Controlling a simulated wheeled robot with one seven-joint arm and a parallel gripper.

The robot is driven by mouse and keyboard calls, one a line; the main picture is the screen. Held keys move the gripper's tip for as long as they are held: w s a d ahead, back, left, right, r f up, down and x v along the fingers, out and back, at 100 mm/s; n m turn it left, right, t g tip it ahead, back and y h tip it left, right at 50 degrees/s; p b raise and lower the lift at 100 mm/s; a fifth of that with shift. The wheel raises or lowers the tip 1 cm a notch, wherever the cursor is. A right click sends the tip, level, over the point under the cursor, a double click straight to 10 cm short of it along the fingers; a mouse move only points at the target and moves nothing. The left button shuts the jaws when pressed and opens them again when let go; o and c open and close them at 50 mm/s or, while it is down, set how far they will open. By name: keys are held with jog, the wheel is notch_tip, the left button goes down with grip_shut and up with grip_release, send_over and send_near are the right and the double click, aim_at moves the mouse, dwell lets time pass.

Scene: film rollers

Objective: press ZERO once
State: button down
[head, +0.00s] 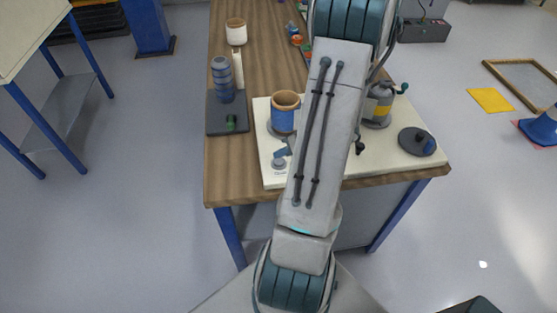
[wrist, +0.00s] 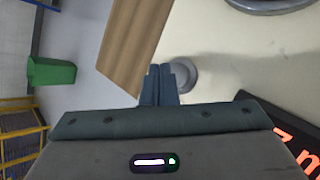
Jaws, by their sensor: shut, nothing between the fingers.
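A small round pale grey button (head: 279,162) sits on the cream board (head: 262,140) near its front left edge. A tiny label in front of it is too small to read, so I cannot confirm that it says ZERO. In the wrist view a round grey button (wrist: 184,76) shows just beyond and right of my fingertips. My gripper (wrist: 158,72) is shut and empty, its two fingers together. The fingertips overlap the button's left side in that view; I cannot tell whether they touch it. In the head view my arm hides most of the gripper.
A blue cylinder with a tan top (head: 284,112) stands on the board behind the button. A grey canister with a yellow band (head: 377,105) and a dark disc (head: 416,141) are to the right. A display with red characters (wrist: 296,140) shows in the wrist view.

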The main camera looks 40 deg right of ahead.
aim_at(282, 162)
jog(key=shift+f, duration=0.1)
dwell(0.5)
jog(key=shift+f+b, duration=0.35)
jog(key=shift+f+b, duration=0.4)
jog(key=shift+f, duration=0.1)
dwell(0.5)
jog(key=shift+r, duration=0.1)
jog(key=shift+r+p, duration=0.85)
notch_tip(282, 162, up, 5)
jog(key=p, duration=0.4)
jog(key=shift+p, duration=0.3)
dwell(0.6)
